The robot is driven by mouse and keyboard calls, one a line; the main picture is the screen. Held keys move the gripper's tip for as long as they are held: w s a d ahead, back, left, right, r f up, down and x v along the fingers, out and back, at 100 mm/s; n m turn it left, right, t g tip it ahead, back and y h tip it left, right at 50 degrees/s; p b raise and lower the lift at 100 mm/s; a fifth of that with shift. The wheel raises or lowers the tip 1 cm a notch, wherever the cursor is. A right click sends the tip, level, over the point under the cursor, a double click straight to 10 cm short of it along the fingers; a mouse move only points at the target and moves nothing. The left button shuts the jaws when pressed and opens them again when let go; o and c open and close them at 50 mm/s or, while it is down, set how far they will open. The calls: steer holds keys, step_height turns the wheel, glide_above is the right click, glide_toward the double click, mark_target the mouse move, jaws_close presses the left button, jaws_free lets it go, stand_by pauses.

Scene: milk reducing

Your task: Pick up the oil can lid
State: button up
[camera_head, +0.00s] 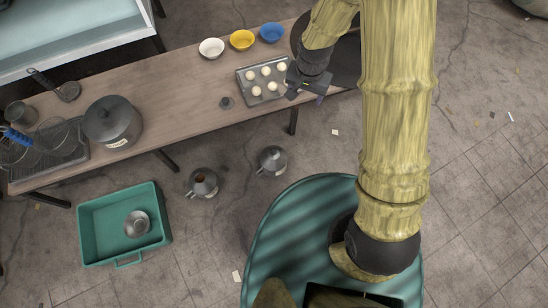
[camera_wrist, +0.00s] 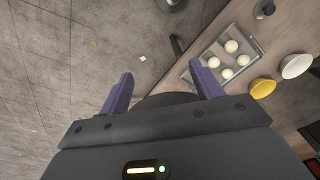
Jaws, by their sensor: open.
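A small dark grey round piece (camera_head: 226,102), which looks like a lid, sits on the wooden table left of the egg tray. It also shows at the top of the wrist view (camera_wrist: 264,9). A metal can (camera_head: 203,182) with a brownish open top and a second metal can (camera_head: 272,160) stand on the floor in front of the table. Another round metal piece (camera_head: 137,223) lies in the green crate. I cannot tell for sure which piece is the oil can lid. My gripper (camera_wrist: 161,74) is open and empty, near the table's right end beside the tray, apart from these things.
The tray (camera_head: 240,84) holds several pale round items. White (camera_head: 211,47), yellow (camera_head: 241,40) and blue (camera_head: 271,32) bowls stand behind it. A dark pot (camera_head: 112,122) and wire baskets (camera_head: 62,140) are farther left. The green crate (camera_head: 91,258) is on the floor. The table's middle is clear.

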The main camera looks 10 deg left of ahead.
steer(key=a+f+b, duration=0.3)
steer(key=f+b, duration=0.1)
steer(key=f, duration=0.4)
steer(key=s+a+f+b, duration=0.1)
steer(key=a+f+b, duration=0.2)
steer(key=f, duration=0.5)
steer(key=s+a+f+m+b, duration=0.1)
steer(key=a+f+b, duration=0.1)
steer(key=f+b, duration=0.3)
step_height(320, 180, down, 3)
steer(key=shift+s+a+f+g, duration=0.15)
steer(key=shift+a+f+g, duration=0.05)
steer(key=shift+a+g, duration=0.2)
steer(key=b, duration=0.7)
glide_above(274, 151)
step_height(274, 151, down, 12)
steer(key=shift+a+f, duration=0.1)
step_height(274, 151, down, 5)
steer(key=b, duration=0.4)
steer(key=shift+s+f, duration=0.1)
steer(key=shift+f, duration=0.05)
steer(key=shift+c, duration=0.3)
steer(key=c, duration=1.3)
